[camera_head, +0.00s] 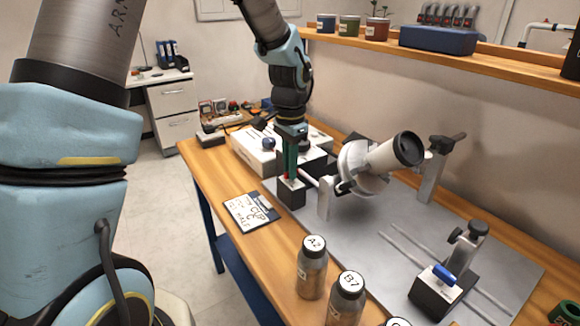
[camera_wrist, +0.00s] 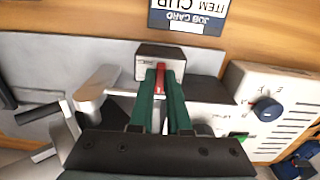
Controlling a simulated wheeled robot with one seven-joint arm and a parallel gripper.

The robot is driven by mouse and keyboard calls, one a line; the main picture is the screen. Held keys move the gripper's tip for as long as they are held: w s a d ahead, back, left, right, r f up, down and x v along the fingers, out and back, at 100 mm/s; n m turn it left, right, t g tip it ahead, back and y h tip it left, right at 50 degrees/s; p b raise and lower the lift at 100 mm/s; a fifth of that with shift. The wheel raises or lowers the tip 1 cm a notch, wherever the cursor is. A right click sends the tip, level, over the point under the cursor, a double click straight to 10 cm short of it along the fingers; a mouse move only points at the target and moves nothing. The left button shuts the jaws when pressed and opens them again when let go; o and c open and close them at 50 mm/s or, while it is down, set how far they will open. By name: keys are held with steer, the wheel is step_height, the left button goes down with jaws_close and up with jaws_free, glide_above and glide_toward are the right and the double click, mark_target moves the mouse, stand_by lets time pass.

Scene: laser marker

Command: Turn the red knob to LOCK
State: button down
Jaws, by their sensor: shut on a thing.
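The red knob (camera_wrist: 161,78) sits on a small dark box with a light top (camera_wrist: 147,62) in the wrist view. My gripper (camera_wrist: 160,72) has its two green fingers on either side of the knob and is shut on it. In the head view my gripper (camera_head: 289,176) points down onto the same box (camera_head: 291,196), and only a sliver of the red knob (camera_head: 286,178) shows. The fingers hide most of the knob and any LOCK marking. The lettering on the box is too small to read.
A white control box with a blue knob (camera_wrist: 267,110) stands close beside my gripper. A tilted cylinder in a holder (camera_head: 393,153) stands right of it on the grey plate (camera_head: 376,235). A job card (camera_head: 252,211) and bottles (camera_head: 312,270) are in front.

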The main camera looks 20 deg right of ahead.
steer(key=c, duration=1.2)
jaws_free()
steer(key=shift+o, duration=0.2)
step_height(320, 180, up, 11)
steer(key=b, duration=0.1)
step_height(320, 180, up, 7)
steer(key=p, duration=0.6)
steer(key=shift+f, duration=0.1)
